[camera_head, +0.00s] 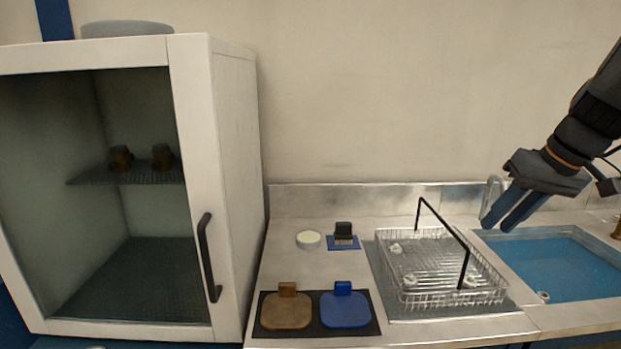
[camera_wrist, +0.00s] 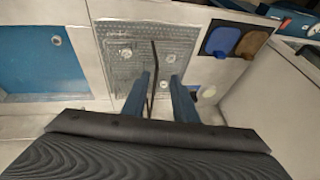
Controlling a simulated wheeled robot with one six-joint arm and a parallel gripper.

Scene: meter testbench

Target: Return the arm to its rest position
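My gripper (camera_head: 506,208) is at the right of the head view, raised above the counter between the wire basket and the blue basin. In the wrist view its two blue fingers (camera_wrist: 160,98) stand apart with a gap between them. Nothing is held in the gap; the basket's black handle shows beyond it. The dark arm comes down from the upper right of the head view.
A wire basket (camera_head: 409,296) with an upright black handle (camera_head: 463,262) stands below left of my gripper. A white cabinet (camera_head: 232,150) stands left. Brown (camera_head: 286,311) and blue (camera_head: 345,309) pads lie in front.

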